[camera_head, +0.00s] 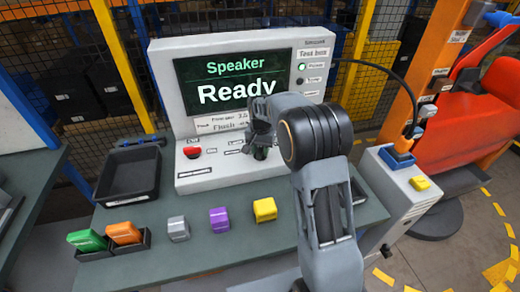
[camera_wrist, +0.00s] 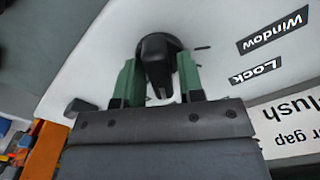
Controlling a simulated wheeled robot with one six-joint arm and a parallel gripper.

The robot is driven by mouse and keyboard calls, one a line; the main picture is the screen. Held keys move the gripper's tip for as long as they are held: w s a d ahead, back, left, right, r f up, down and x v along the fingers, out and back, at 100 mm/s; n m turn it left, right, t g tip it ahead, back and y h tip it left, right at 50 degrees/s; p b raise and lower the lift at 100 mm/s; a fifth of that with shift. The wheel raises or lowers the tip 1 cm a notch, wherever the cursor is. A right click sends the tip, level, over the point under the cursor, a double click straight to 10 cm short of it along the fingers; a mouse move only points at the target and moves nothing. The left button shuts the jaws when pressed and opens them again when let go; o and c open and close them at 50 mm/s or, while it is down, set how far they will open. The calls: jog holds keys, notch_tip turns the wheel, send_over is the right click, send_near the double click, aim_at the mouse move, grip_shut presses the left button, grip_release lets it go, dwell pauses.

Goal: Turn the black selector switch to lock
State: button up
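The black selector switch (camera_wrist: 158,58) stands out from the white panel in the wrist view, with a small pale mark on its lower end. The green fingers of my gripper (camera_wrist: 160,78) stand on either side of it, very close to its sides. I cannot tell whether they press on it. The printed labels Lock (camera_wrist: 256,71) and Window (camera_wrist: 275,33) lie to the right of the switch, upside down. In the head view my gripper (camera_head: 259,150) is at the lower panel of the white test box (camera_head: 165,70) and hides most of the switch.
A red button (camera_head: 192,152) sits left of my gripper on the panel. The screen (camera_head: 232,82) reads Speaker Ready. A black tray (camera_head: 130,178) and grey, purple and yellow blocks (camera_head: 219,220) are on the bench. Green and orange blocks (camera_head: 123,233) sit in holders at front left.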

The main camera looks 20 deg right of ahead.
grip_shut()
jog(key=shift+n, duration=0.3)
jog(key=n, duration=0.5)
jog(key=shift+p, duration=0.3)
jog(key=n, duration=0.6)
dwell(0.3)
jog(key=shift+o, duration=1.3)
grip_release()
